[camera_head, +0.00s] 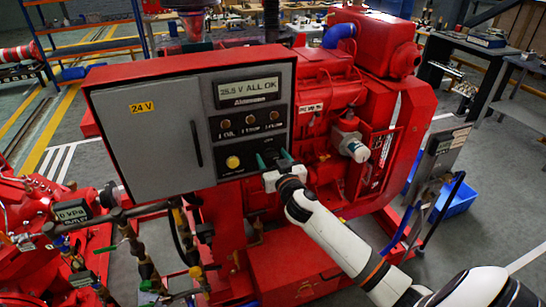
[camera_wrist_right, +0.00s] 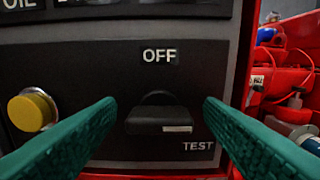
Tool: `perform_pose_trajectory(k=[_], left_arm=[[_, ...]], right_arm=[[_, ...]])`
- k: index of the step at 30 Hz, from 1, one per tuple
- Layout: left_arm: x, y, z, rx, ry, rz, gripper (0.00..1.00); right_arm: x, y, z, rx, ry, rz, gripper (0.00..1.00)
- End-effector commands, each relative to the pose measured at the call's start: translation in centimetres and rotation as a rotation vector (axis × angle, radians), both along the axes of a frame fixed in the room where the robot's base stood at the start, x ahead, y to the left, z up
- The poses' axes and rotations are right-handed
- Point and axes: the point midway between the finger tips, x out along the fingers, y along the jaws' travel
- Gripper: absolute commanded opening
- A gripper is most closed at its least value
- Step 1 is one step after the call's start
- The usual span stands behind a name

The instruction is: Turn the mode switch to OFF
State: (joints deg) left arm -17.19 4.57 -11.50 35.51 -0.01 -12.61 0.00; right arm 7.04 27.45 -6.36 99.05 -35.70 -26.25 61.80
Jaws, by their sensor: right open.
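The mode switch (camera_wrist_right: 158,118) is a black knob on the dark lower panel in the right wrist view. Its white mark points right, towards the TEST side, and not up at the OFF label (camera_wrist_right: 160,56). The TEST label (camera_wrist_right: 198,146) is at its lower right. My right gripper (camera_wrist_right: 159,108) is open, with one green finger on each side of the knob and gaps showing on both sides. In the head view my right gripper (camera_head: 273,158) is at the lower right of the control box (camera_head: 150,150), largely hiding the switch. My left gripper is not in view.
A yellow button (camera_wrist_right: 32,110) is left of the switch; it also shows in the head view (camera_head: 233,162).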

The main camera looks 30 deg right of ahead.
Motion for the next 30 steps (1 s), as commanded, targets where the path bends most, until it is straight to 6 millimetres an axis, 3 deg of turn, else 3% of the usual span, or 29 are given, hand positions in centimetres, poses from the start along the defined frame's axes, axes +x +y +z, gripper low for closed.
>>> perform_pose_trajectory(k=[8, 17, 30], left_arm=[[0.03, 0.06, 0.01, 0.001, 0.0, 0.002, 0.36], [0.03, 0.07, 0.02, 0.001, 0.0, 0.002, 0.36], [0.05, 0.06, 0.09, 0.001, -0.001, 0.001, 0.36]], right_arm=[[0.14, -0.02, 0.02, 0.0, -0.001, 0.0, 0.62], [0.12, -0.03, 0.01, 0.0, 0.0, 0.0, 0.17], [0.12, -0.02, 0.02, -0.109, 0.026, -0.001, 0.17]])
